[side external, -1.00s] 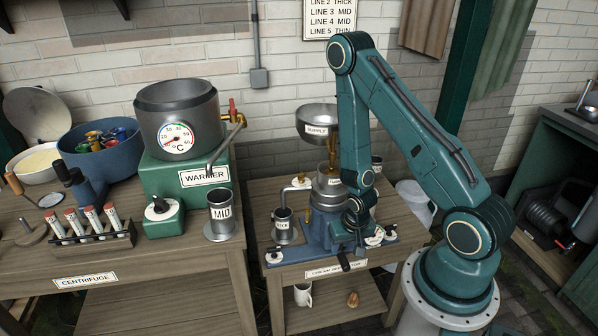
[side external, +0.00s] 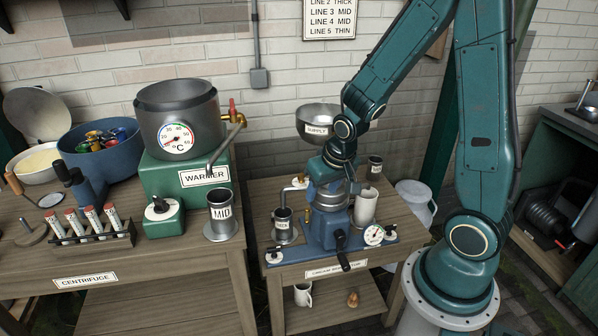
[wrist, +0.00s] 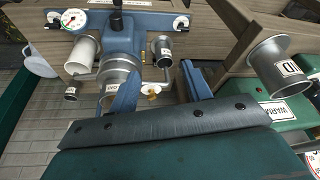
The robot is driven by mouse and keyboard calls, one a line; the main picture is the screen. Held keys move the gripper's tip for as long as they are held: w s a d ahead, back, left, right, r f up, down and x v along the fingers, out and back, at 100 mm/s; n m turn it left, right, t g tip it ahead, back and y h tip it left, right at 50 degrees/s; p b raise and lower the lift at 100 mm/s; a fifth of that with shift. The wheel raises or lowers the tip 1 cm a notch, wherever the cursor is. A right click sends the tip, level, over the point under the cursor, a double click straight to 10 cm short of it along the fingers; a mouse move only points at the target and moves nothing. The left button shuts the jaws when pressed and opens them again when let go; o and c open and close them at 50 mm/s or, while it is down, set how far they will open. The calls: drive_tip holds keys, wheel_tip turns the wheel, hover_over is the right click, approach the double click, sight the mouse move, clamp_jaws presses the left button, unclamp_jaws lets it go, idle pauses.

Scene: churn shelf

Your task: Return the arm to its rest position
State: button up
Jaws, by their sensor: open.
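My arm is raised and bent, its elbow beyond the top edge of the side view. My gripper (side external: 322,172) hangs above the blue separator (side external: 328,232) on the middle bench. In the wrist view my gripper (wrist: 160,88) shows two blue fingers spread wide apart with nothing held between them. The separator's metal bowl and spouts show beyond the fingers there. In the side view the fingertips are hard to make out against the separator.
The supply bowl (side external: 317,118) stands close behind the gripper. A light cup (side external: 366,206), a gauge (side external: 374,235) and a crank (side external: 344,260) are on the separator bench. The warmer (side external: 188,180) and the MID cup (side external: 221,213) stand left. The wall is behind.

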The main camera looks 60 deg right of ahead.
drive_tip(key=s+a+r+n, duration=0.1)
drive_tip(key=s+a+r, duration=0.2)
drive_tip(key=r, duration=0.3)
drive_tip(key=s+a+r+n+t+y, duration=0.1)
drive_tip(key=s+a+r+n, duration=0.1)
drive_tip(key=s+r, duration=0.4)
drive_tip(key=s+a+r+n+t, duration=0.1)
drive_tip(key=s+a+r+n, duration=0.1)
drive_tip(key=r, duration=0.5)
drive_tip(key=shift+s+a, duration=0.8)
drive_tip(key=shift+s, duration=0.4)
drive_tip(key=shift+w, duration=0.1)
drive_tip(key=w+d+f+m+g+h, duration=0.1)
drive_tip(key=w+d+f+m, duration=0.1)
drive_tip(key=w+d+f, duration=0.35)
drive_tip(key=w+d+f+m+g, duration=0.1)
drive_tip(key=w+d+f+m, duration=0.15)
drive_tip(key=w+f, duration=0.65)
drive_tip(key=s+d+f+m, duration=0.1)
drive_tip(key=s+f, duration=0.1)
drive_tip(key=f, duration=0.6)
drive_tip(key=s+d+f+m+g, duration=0.1)
drive_tip(key=s+d+f, duration=0.1)
drive_tip(key=f, duration=0.6)
drive_tip(key=s+d+f+m, duration=0.2)
drive_tip(key=s+f, duration=0.2)
drive_tip(key=f, duration=0.5)
drive_tip(key=shift+s+g, duration=0.15)
drive_tip(key=shift+g, duration=0.25)
